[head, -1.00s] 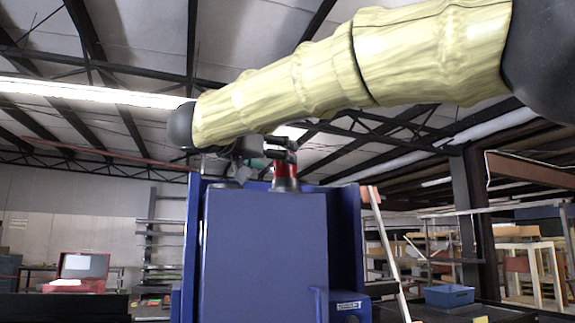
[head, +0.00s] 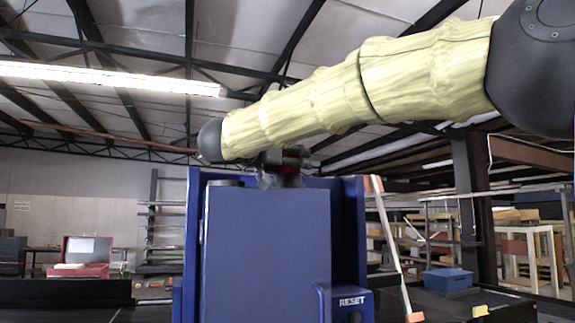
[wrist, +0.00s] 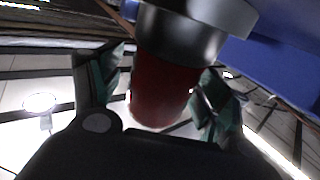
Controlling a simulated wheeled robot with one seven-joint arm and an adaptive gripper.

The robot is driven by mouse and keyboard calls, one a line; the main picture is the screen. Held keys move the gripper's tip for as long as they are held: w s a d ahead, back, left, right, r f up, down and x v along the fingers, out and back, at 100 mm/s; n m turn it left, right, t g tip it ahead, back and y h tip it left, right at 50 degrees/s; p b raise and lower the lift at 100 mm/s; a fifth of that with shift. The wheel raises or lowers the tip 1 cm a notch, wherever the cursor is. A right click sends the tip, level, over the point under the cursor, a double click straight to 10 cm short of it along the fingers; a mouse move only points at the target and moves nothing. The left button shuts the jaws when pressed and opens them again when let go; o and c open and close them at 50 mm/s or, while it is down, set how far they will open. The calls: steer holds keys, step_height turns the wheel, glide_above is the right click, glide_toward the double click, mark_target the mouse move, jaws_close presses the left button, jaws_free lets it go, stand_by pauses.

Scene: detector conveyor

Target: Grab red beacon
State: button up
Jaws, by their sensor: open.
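The red beacon (wrist: 160,92) shows in the wrist view as a red cylinder on a grey metal base (wrist: 185,38). It stands on top of the blue cabinet (head: 266,245), where its base (head: 288,182) shows in the head view, the red part mostly covered by my gripper. My gripper (wrist: 158,85) is open, with one finger on each side of the red part. I cannot tell whether either finger touches it. In the head view my gripper (head: 285,158) is at the beacon's height, below my yellow-sleeved arm.
A blue box marked RESET (head: 348,302) is on the cabinet's front right. Taller blue panels (head: 349,225) flank the cabinet top. A red case (head: 85,256) is at the left, and a blue bin (head: 447,280) at the right.

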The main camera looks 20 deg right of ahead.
steer(key=shift+s+r, duration=0.15)
steer(key=shift+s, duration=0.1)
steer(key=shift+c, duration=0.8)
steer(key=c, duration=0.3)
steer(key=shift+w+a, duration=0.1)
steer(key=shift+w, duration=0.2)
steer(key=c, duration=0.7)
steer(key=shift+s, duration=0.1)
steer(key=shift+c, duration=0.5)
